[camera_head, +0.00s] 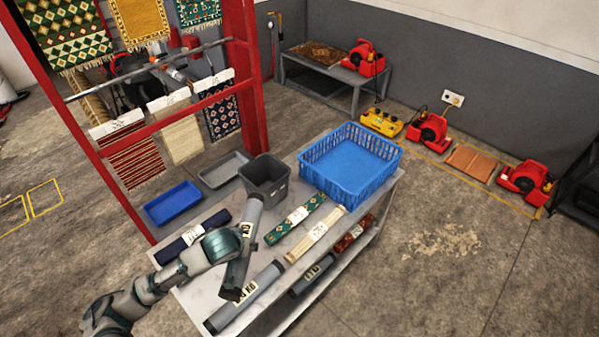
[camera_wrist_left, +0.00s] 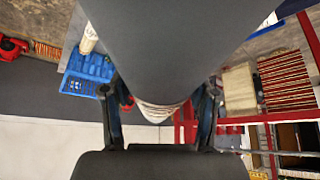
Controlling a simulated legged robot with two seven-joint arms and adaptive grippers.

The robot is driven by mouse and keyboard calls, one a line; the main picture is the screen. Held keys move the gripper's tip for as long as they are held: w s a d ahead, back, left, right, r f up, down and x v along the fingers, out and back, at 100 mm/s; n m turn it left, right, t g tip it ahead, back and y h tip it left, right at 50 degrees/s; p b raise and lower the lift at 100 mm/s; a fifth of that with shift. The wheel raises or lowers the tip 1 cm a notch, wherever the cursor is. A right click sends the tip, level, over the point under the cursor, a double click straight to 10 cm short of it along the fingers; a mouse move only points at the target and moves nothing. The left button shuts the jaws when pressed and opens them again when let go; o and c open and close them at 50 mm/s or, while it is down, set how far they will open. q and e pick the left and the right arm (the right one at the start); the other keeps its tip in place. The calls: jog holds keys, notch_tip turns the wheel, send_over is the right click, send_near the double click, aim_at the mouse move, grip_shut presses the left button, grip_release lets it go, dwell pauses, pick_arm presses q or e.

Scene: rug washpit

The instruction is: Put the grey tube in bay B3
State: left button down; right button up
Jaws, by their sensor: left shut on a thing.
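A grey tube (camera_head: 253,214) with a white label is held tilted, nearly upright, above the left part of the table. My left gripper (camera_head: 240,252) is shut on it; the arm hides part of the grip. In the left wrist view the grey tube (camera_wrist_left: 170,45) fills the upper middle, between the fingers of my left gripper (camera_wrist_left: 160,112). Another labelled grey tube (camera_head: 263,281) lies along the table's near edge. A third grey tube (camera_head: 312,277) lies lower, below the tabletop. No bay mark B3 is readable. My right gripper is not in view.
On the table (camera_head: 222,286) are several rolled rugs, a dark bin (camera_head: 266,180) and a blue basket (camera_head: 350,165). Blue (camera_head: 172,204) and grey (camera_head: 223,170) trays lie behind the arm. A red rack (camera_head: 247,80) with hanging rugs stands at the left.

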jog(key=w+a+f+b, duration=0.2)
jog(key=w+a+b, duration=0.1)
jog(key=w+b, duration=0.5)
pick_arm(q)
jog(key=a+f+m+h+b, duration=0.1)
jog(key=a+f+m, duration=0.1)
jog(key=f, duration=0.5)
jog(key=a+f+m+h+b, duration=0.1)
jog(key=a+f+m+b, duration=0.1)
jog(key=a+f, duration=0.3)
jog(key=a+f+m+g+h+b, duration=0.1)
jog(key=a+f+m, duration=0.2)
jog(key=f, duration=0.7)
jog(key=shift+w+a+f+m+h+b, duration=0.3)
jog(key=shift+a+h, duration=0.1)
jog(key=shift+a, duration=0.1)
jog(key=shift+f, duration=0.5)
jog(key=f, duration=0.3)
jog(key=shift+d+b, duration=0.35)
jog(key=shift+b, duration=0.05)
jog(key=shift+f, duration=0.2)
jog(key=shift+a, duration=0.1)
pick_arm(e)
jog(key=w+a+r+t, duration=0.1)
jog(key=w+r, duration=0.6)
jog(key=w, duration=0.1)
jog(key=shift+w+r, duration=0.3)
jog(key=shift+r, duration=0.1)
